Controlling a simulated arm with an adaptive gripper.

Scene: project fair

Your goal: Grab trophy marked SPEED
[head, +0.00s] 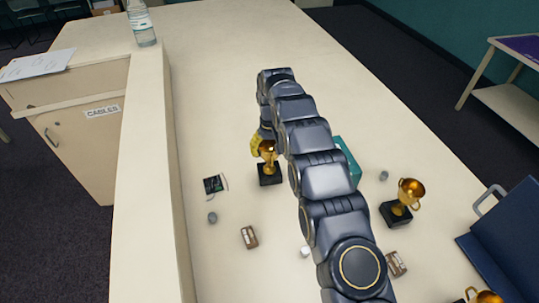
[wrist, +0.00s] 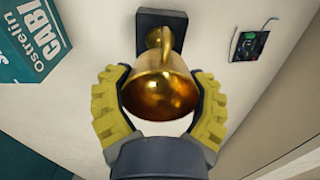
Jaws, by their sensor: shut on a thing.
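A gold trophy cup (head: 268,152) on a black base (head: 269,174) stands upright on the table, left of my arm. My gripper (head: 256,145) is at its cup. In the wrist view, the yellow fingers of my gripper (wrist: 160,88) are closed on both sides of the gold cup (wrist: 162,92), its black base (wrist: 153,18) beyond. A second gold trophy (head: 402,202) stands at the right, and a third (head: 484,296) is cut off at the bottom right edge. No SPEED marking is readable on any of them.
A teal box (head: 348,157) stands behind my arm; it also shows in the wrist view (wrist: 32,42). A small circuit board (head: 213,184) lies left of the held trophy. A dark blue case (head: 510,240) stands at right.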

